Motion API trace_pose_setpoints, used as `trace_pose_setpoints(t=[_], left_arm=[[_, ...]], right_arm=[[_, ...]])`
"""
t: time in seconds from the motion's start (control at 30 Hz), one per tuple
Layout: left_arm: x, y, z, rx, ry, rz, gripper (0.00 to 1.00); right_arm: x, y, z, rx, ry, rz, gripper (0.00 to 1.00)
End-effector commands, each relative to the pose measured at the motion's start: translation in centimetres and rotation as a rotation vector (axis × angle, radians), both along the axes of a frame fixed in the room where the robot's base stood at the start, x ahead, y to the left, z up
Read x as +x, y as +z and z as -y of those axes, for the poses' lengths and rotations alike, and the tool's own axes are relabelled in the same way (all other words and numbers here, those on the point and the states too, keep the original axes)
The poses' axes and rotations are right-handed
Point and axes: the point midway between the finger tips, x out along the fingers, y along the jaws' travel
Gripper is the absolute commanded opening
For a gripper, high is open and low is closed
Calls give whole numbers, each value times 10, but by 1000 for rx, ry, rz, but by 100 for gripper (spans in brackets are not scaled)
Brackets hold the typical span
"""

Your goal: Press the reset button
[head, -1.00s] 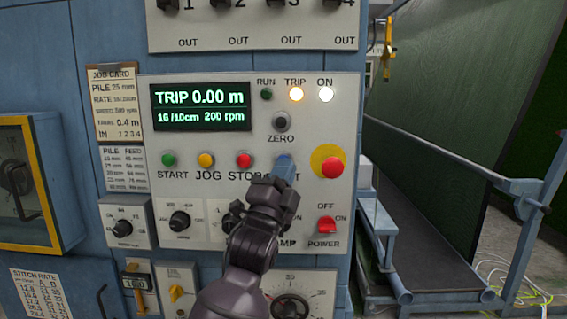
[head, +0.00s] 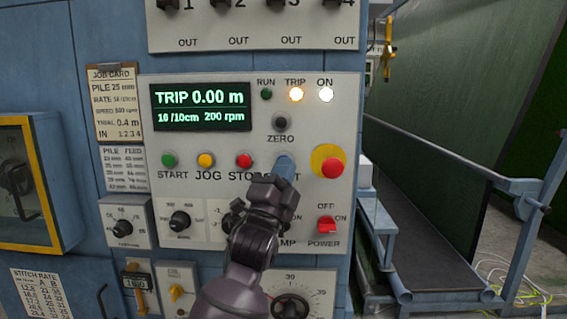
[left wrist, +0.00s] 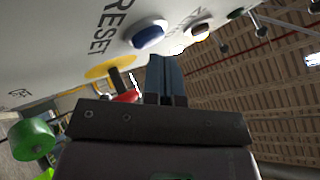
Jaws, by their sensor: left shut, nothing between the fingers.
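The reset button is a blue cap in a pale ring; it shows in the left wrist view (left wrist: 148,37) beside the RESET lettering on the panel (left wrist: 60,55). In the head view my left gripper (head: 286,160) hides it and most of its label; only the label's end shows. My left gripper is shut and empty, its blue-grey fingers pointing at the panel. In the left wrist view the fingertips (left wrist: 164,56) are close to the button, slightly off its cap in the picture. I cannot tell whether they touch. My right gripper is not in view.
A red stop button on a yellow disc (head: 331,167) sits just right of the fingers. The red STOP button (head: 244,160) is left and the ZERO button (head: 281,123) above. The display (head: 201,107) reads TRIP 0.00 m. The TRIP lamp (head: 296,94) is lit.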

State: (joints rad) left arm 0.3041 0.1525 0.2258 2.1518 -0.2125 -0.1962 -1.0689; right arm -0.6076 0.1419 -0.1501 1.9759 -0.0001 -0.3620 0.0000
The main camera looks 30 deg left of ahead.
Motion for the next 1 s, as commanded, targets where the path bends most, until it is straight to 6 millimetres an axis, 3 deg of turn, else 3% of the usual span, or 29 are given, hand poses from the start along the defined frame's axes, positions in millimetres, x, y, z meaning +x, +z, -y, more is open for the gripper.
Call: trace_pose_setpoints(t=[1.0], left_arm=[[8,0,-5,0,0,1,0]], right_arm=[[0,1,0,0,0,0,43]])
